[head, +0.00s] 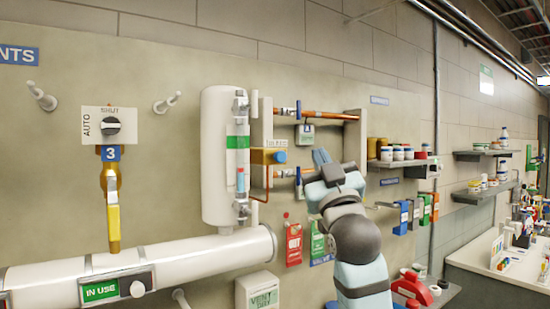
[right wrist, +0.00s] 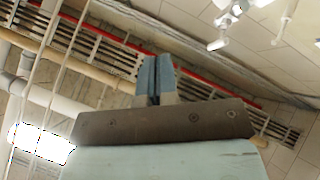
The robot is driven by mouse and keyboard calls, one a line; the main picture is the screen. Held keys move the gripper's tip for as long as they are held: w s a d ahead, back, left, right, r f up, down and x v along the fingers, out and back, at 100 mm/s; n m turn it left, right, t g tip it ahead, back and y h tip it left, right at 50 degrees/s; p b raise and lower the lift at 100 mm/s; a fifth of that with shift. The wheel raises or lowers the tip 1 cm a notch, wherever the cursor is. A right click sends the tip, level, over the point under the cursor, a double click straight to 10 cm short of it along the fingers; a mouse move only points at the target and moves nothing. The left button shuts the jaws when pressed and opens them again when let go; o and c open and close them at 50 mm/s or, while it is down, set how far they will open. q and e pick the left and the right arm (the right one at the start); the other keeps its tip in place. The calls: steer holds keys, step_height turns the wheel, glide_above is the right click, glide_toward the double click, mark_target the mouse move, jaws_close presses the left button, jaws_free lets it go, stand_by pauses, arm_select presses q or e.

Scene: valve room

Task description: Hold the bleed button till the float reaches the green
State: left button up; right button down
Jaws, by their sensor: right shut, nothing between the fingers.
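A white vertical tank (head: 216,155) stands on the wall panel with a sight glass (head: 241,205) on its right side. A green band (head: 238,142) crosses the glass. Below the band, the tube shows a light blue stretch with a small red mark, probably the float (head: 241,171). I cannot make out for sure which part is the bleed button. My right gripper (head: 321,157) is right of that box, shut and empty; its closed fingers (right wrist: 157,78) show in the right wrist view. My left gripper is out of view.
Copper pipes (head: 335,116) in a white frame run above my right gripper. A red tag (head: 293,244) hangs below left of it. A yellow-handled valve (head: 113,205) and a large white pipe (head: 200,258) are at left. Shelves with jars (head: 400,160) are at right.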

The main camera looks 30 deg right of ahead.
mark_target(280, 157)
steer(key=shift+d, duration=0.1)
steer(key=w, duration=0.8)
steer(key=shift+w+a+b, duration=0.4)
steer(key=shift+b, duration=0.05)
steer(key=shift+w, duration=0.1)
stand_by(1.8)
steer(key=shift+w, duration=0.3)
steer(key=shift+w, duration=0.45)
stand_by(2.8)
steer(key=shift+s, duration=0.1)
stand_by(0.7)
steer(key=shift+s, duration=0.75)
